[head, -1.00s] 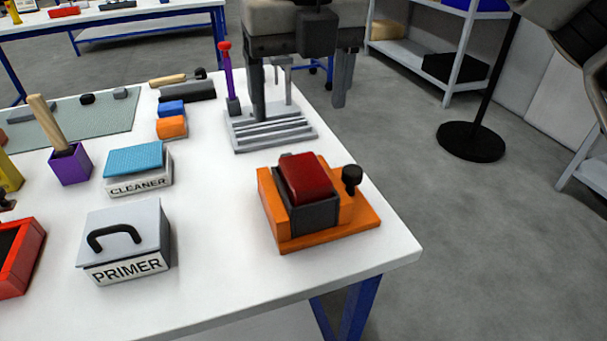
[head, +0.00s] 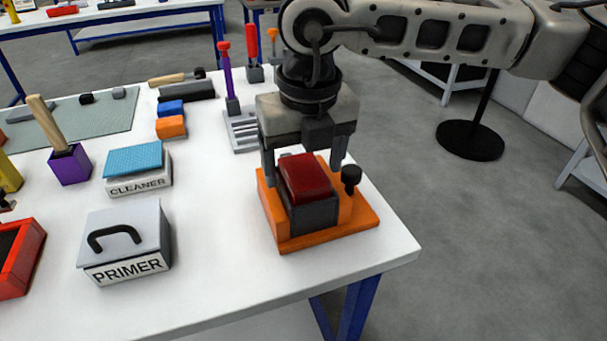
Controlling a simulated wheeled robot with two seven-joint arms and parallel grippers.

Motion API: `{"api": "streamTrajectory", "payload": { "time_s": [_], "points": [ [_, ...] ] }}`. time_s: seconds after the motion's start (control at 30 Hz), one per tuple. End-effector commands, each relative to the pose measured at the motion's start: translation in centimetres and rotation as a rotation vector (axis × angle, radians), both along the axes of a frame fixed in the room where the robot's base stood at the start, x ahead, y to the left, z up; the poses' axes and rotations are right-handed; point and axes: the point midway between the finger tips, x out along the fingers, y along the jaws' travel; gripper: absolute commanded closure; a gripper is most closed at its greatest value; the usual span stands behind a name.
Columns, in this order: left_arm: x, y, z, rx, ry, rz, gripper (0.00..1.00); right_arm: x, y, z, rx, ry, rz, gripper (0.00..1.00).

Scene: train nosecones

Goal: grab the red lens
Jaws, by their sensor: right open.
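The red lens (head: 305,178) is a dark red block with a rounded top. It sits in a dark grey holder (head: 314,217) on an orange fixture (head: 300,243) near the right end of the white table. A black knob (head: 351,178) stands on the fixture's right side. My right gripper (head: 303,172) is open and points down at the fixture. Its fingers show behind the lens, one to the left and one to the right of it, apart from it as far as I can see. The fingertips are partly hidden. My left gripper is not in view.
A box marked PRIMER (head: 128,241) and a box marked CLEANER (head: 138,170) stand to the left. A grey stepped rack (head: 240,132) with upright tools is behind my gripper. The white table (head: 225,270) is clear between the primer box and the fixture.

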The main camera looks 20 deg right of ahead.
Motion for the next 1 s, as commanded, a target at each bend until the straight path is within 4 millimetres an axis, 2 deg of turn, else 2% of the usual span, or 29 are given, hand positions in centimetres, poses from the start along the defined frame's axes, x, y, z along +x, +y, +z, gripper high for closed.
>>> {"api": "streamTrajectory", "payload": {
  "time_s": [0.07,0.2,0.27,0.67,0.87,1.0],
  "points": [
    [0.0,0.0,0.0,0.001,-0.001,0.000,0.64,0.0,0.0,0.0,0.000,0.000,0.000,0.24],
    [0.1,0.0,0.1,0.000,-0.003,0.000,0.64,0.0,0.0,0.0,0.000,0.000,0.000,0.63],
    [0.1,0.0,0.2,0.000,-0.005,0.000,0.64,0.0,0.0,0.1,0.000,0.000,-0.001,0.76],
    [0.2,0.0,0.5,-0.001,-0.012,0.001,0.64,0.1,0.0,0.7,0.000,-0.003,-0.001,0.76],
    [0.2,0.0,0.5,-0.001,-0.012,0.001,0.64,0.1,0.1,3.3,0.002,-0.006,-0.002,0.76],
    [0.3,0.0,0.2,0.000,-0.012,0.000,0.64,-2.1,-0.5,5.9,0.002,-0.008,0.001,0.76]
  ]
}}
